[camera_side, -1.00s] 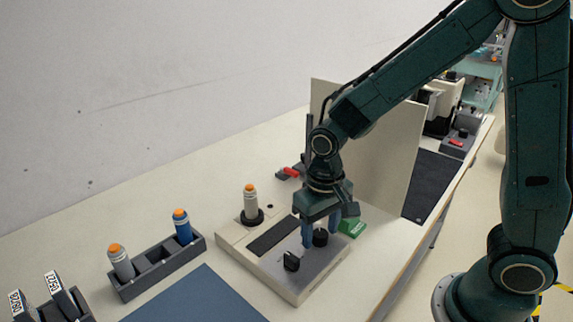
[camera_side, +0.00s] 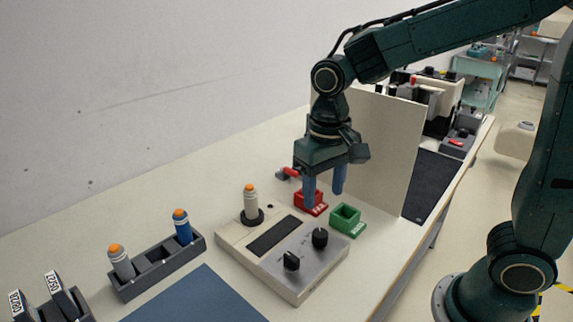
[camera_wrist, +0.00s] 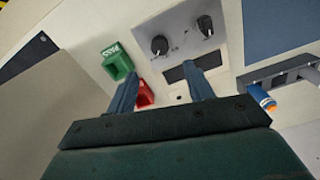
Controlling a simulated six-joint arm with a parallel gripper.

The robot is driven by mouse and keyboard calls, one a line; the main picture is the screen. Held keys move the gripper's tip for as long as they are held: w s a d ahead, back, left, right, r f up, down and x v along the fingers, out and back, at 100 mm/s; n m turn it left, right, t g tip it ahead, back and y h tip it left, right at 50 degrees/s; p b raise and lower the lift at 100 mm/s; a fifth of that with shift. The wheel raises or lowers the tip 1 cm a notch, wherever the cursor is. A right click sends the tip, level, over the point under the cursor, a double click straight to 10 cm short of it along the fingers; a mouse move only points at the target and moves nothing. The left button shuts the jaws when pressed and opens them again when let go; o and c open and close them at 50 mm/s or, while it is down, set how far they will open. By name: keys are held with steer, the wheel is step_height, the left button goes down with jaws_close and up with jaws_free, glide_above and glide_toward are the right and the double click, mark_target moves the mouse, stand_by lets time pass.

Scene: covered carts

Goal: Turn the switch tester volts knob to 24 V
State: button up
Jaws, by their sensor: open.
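The switch tester (camera_side: 262,272) is a pale box with a grey panel, a dark window and two black knobs. One knob (camera_side: 320,238) is near the green bin and the other knob (camera_side: 291,261) is nearer the front. Both also show in the wrist view, as the left knob (camera_wrist: 159,45) and the right knob (camera_wrist: 205,25). Their labels are too small to read, so I cannot tell which is volts or its setting. A grey orange-topped cylinder (camera_side: 250,200) stands in the tester's round socket. My gripper (camera_side: 324,198) is open and empty, raised clear of both knobs.
A red bin (camera_side: 310,202) and a green bin (camera_side: 346,220) stand behind the tester, near my fingers. An upright beige panel (camera_side: 385,150) stands to the right. A dark rack (camera_side: 158,266) with grey and blue cylinders is left. A blue mat (camera_side: 205,297) lies in front.

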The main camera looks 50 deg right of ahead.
steer(key=shift+r, duration=1.85)
steer(key=s+d+r+n+t, duration=0.2)
steer(key=s+d+t, duration=0.3)
steer(key=s, duration=0.8)
steer(key=shift+s+d+r+t, duration=0.3)
steer(key=shift+d+r, duration=0.2)
steer(key=shift+d, duration=0.6)
steer(key=shift+w+n, duration=0.1)
steer(key=shift+n, duration=0.2)
